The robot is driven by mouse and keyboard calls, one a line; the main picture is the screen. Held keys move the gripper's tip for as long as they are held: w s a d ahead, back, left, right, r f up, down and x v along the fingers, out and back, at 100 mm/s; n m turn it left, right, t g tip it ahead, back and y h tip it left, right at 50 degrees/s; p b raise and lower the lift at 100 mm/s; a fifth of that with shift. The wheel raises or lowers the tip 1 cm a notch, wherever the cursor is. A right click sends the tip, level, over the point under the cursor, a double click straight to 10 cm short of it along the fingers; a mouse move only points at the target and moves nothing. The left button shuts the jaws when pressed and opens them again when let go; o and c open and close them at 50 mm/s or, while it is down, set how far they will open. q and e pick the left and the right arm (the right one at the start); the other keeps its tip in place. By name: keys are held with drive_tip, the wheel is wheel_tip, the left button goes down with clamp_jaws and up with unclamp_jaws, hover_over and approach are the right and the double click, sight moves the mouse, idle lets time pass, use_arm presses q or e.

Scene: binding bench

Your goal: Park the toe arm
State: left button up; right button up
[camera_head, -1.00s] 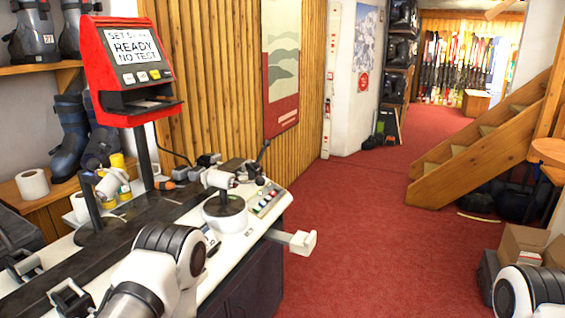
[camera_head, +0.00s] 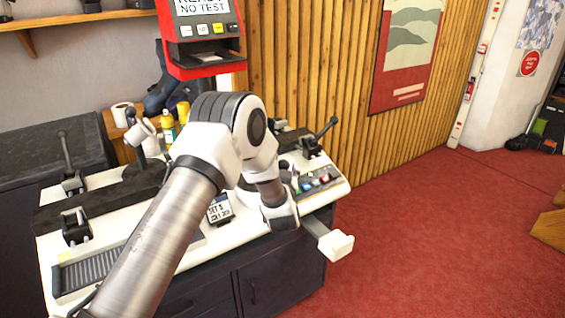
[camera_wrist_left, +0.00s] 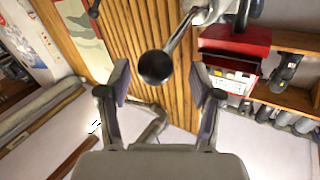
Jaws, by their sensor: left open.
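In the left wrist view a metal lever with a round black knob (camera_wrist_left: 155,67) stands in front of my left gripper (camera_wrist_left: 159,72). The gripper is open, and the knob shows between its two fingers, with no visible contact. I cannot tell for sure that this lever is the toe arm. In the head view my left arm reaches over the bench (camera_head: 95,258) and hides this lever and my gripper's fingers. A bar with a white block (camera_head: 336,244) sticks out from the bench's right side. My right gripper is not in view.
A red display unit (camera_head: 205,38) stands behind the bench. Another black-knobbed lever (camera_head: 322,134) and coloured buttons (camera_head: 316,182) are at the bench's right end. Levers (camera_head: 70,170) and clamps stand at the left.

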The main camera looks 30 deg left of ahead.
use_arm(q)
drive_tip(key=shift+w+a, duration=0.35)
drive_tip(key=shift+w, duration=0.7)
drive_tip(key=shift+s, duration=0.1)
drive_tip(key=shift+c, duration=0.6)
clamp_jaws()
